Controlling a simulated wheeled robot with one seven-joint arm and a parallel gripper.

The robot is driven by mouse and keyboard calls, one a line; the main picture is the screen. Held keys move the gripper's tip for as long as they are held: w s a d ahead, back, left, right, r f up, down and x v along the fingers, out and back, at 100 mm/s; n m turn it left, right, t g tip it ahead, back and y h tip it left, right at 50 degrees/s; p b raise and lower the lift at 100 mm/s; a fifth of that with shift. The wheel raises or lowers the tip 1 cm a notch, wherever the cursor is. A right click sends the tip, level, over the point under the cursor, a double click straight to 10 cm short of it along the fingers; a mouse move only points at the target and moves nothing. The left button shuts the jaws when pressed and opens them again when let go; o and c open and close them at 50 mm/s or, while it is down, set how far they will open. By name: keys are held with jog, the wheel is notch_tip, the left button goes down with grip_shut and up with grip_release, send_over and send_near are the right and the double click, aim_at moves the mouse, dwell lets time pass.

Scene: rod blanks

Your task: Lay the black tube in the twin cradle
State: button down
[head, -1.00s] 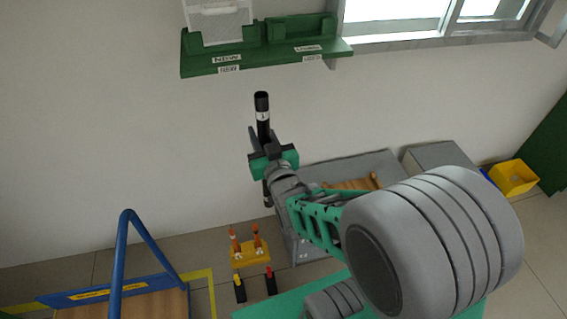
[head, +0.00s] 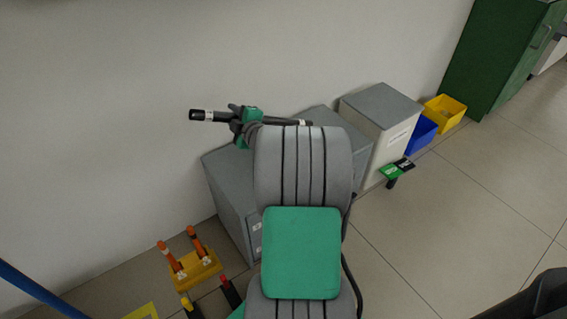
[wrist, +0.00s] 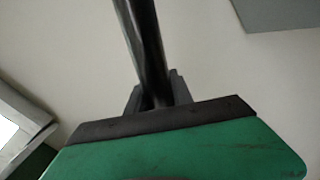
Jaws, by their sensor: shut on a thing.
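My gripper (head: 238,122) is shut on the black tube (head: 221,117) near its middle. The tube lies nearly level across the head view, in front of the pale wall, with a white band near its left end and a pale mark at its right end. In the wrist view the tube (wrist: 150,50) runs up from between the fingers (wrist: 155,98) to the top edge. A yellow stand with two orange uprights (head: 195,268) is on the floor at lower left; I cannot tell whether it is the twin cradle. My arm hides part of the scene.
Grey cabinets (head: 230,190) stand along the wall, partly behind my arm. A pale cabinet (head: 385,130), a blue bin (head: 421,134) and a yellow bin (head: 444,111) stand to the right. A small green-and-black-topped stand (head: 397,169) is near them.

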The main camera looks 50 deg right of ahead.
jog(key=s+d+f+n+b, duration=0.6)
jog(key=s+d+f+b, duration=0.35)
jog(key=d+f, duration=0.25)
jog(key=shift+w+d+f+b, duration=0.1)
jog(key=shift+f+b, duration=0.8)
jog(key=shift+f, duration=3.7)
jog(key=c, duration=1.1)
grip_release()
jog(key=shift+m, duration=0.3)
jog(key=shift+o, duration=0.3)
jog(key=shift+f, duration=0.1)
jog(key=p+v, duration=0.1)
jog(key=v, duration=0.3)
jog(key=p+v, duration=0.1)
jog(key=v, duration=0.3)
jog(key=shift+r+p, duration=0.25)
jog(key=shift+p, duration=0.05)
jog(key=shift+w+d, duration=0.1)
